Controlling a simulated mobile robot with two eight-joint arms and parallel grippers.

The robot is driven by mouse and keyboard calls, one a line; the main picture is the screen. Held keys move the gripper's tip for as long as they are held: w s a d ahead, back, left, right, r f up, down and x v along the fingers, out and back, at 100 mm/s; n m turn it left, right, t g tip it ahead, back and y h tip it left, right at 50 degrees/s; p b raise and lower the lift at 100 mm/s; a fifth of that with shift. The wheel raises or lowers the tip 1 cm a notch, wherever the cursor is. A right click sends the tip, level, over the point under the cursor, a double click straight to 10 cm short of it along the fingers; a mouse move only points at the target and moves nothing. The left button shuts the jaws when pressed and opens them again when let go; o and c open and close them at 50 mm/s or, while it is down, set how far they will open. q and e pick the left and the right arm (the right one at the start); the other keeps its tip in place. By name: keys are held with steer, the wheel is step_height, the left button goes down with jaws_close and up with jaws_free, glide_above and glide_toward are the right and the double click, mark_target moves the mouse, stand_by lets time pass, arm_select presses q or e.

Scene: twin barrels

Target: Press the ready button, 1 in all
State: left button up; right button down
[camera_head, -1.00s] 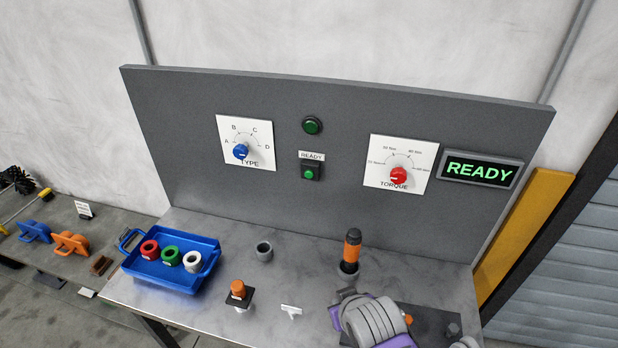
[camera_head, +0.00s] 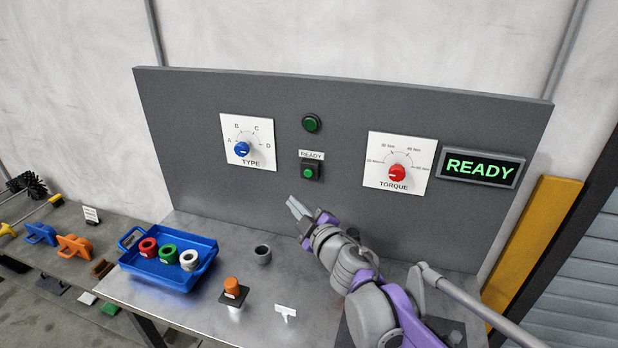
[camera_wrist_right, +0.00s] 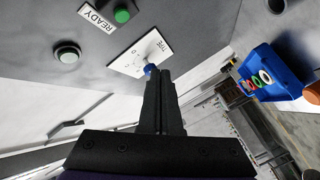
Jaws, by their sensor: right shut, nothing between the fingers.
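The ready button (camera_head: 309,173) is a green round button on a dark box on the grey panel, under a READY label (camera_head: 311,155). It also shows at the top of the right wrist view (camera_wrist_right: 122,15). My right gripper (camera_head: 294,205) is shut and empty. In the head view its tips appear just below and left of the button, apart from it. In the right wrist view the closed fingers (camera_wrist_right: 162,75) extend toward the panel, and their tips overlap the TYPE dial in the picture. My left gripper is not in view.
Above the button is a round green lamp (camera_head: 311,124). The blue TYPE dial (camera_head: 242,149), red TORQUE dial (camera_head: 397,173) and lit READY display (camera_head: 479,167) are beside it. A blue tray (camera_head: 196,268) with three rings, a grey cup (camera_head: 262,254) and an orange-topped part (camera_head: 232,286) stand on the bench.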

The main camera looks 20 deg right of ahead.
mark_target(308, 173)
steer(key=shift+w+d, duration=0.1)
steer(key=shift+w, duration=0.05)
steer(key=w+d, duration=0.4)
steer(key=w, duration=0.3)
steer(key=shift+d+b, duration=0.4)
steer(key=shift+b, duration=0.05)
stand_by(1.9)
steer(key=shift+w+d, duration=0.25)
steer(key=shift+w, duration=0.1)
steer(key=shift+w+d, duration=0.3)
steer(key=shift+w, duration=0.1)
stand_by(0.7)
steer(key=shift+a, duration=0.1)
steer(key=shift+s+a+b, duration=0.3)
steer(key=shift+s+a, duration=0.15)
steer(key=shift+s, duration=0.35)
